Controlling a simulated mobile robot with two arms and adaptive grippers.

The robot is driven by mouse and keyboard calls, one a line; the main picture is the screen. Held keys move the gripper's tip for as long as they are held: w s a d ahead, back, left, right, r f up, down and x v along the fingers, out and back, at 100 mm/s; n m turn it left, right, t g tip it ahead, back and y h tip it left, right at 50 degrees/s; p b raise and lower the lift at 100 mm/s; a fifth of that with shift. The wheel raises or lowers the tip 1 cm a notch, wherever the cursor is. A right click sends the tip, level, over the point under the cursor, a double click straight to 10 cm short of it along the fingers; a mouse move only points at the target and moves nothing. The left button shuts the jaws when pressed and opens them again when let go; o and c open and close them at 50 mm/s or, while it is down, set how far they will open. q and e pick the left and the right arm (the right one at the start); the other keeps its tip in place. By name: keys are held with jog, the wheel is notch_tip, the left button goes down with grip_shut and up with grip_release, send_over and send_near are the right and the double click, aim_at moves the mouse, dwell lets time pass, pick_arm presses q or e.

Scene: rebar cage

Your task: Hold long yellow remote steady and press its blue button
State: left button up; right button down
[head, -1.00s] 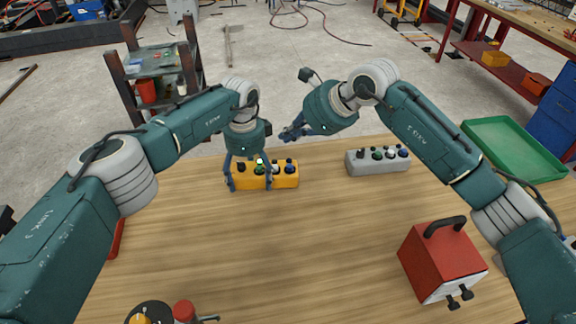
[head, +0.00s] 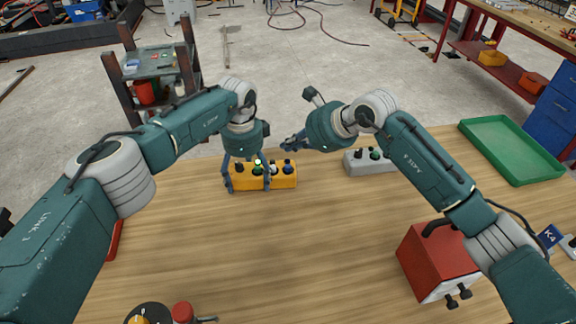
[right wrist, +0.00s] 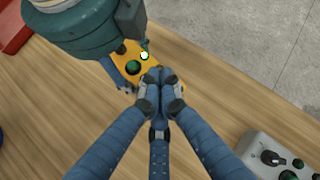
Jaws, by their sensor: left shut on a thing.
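The long yellow remote (head: 282,182) lies on the wooden table, with black, green, white and blue buttons in a row on top. Its blue button (head: 288,163) is at the right end in the head view. My left gripper (head: 248,184) comes down from above and is shut on the remote's left part, one finger at its left end and one near its middle. My right gripper (head: 288,145) is above and just behind the right end, apart from it. In the right wrist view its fingers (right wrist: 160,76) are together and empty, hiding the remote's near end and the blue button.
A red box (head: 432,262) with a black handle is at the front right, a green tray (head: 512,150) at the far right. The middle of the table is clear.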

aim_at(285, 165)
jog(key=shift+f, duration=2.1)
jog(key=shift+f, duration=0.4)
jog(key=shift+f, duration=0.9)
dwell(0.7)
jog(key=shift+r, duration=1.3)
jog(key=shift+r, duration=2.55)
